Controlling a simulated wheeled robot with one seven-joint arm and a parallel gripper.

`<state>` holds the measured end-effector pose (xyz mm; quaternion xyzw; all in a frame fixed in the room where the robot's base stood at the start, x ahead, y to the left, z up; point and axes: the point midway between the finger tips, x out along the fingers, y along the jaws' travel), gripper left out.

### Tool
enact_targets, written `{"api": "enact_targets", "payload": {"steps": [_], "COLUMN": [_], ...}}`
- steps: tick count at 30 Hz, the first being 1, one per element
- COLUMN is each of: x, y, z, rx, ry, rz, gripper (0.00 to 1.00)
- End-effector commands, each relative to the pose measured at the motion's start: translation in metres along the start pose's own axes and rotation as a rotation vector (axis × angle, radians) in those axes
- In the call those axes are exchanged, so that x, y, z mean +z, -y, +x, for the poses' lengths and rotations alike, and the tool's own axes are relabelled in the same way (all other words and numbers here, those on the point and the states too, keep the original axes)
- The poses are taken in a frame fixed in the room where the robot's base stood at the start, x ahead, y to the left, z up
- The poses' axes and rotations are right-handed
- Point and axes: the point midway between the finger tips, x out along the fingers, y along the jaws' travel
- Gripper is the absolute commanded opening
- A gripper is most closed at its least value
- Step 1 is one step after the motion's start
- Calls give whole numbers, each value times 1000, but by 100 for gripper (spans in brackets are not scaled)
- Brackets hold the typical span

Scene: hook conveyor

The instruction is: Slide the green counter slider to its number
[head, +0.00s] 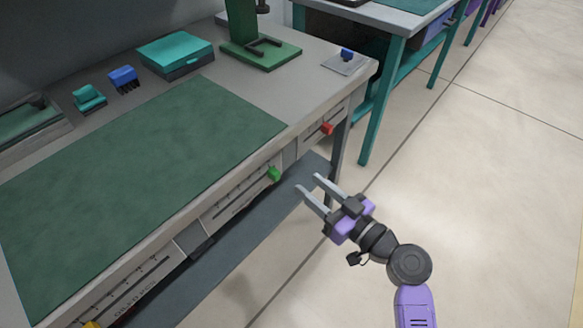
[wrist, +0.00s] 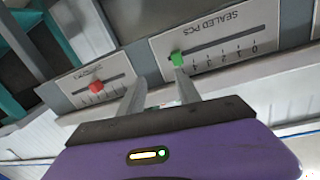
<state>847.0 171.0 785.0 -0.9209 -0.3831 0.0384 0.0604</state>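The green slider (head: 274,174) sits at the right end of its slot on the bench's front panel. In the wrist view the green slider (wrist: 177,58) is at the left end of the slot, the end away from the 0. Its panel (wrist: 225,30) reads "SEALED PCS" upside down, with a row of small numbers; those near the slider are hard to read. My gripper (head: 308,184) is open and empty, right of the slider in front of the bench. In the wrist view one finger of my gripper (wrist: 158,82) overlaps the area just below the slider; contact cannot be told.
A red slider (head: 327,129) is on the neighbouring panel to the right, and a yellow one (head: 92,324) at lower left. A green mat (head: 140,180) covers the bench top. A grey lower shelf (head: 235,245) runs under the panels. Floor on the right is clear.

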Motion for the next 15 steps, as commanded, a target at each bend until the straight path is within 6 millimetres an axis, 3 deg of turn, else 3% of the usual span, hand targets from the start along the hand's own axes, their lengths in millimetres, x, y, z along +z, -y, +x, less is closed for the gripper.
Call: {"api": "enact_targets", "payload": {"steps": [3,6,11,15], "x": [7,6,6,5], "y": [21,29,31,34], "z": [-2,-3,5,24], "rx": [-86,-120,-124,-125], "ry": [-10,-17,-17,-17], "rz": [-52,-110,-144,-144], "gripper": [40,40,40,40]}}
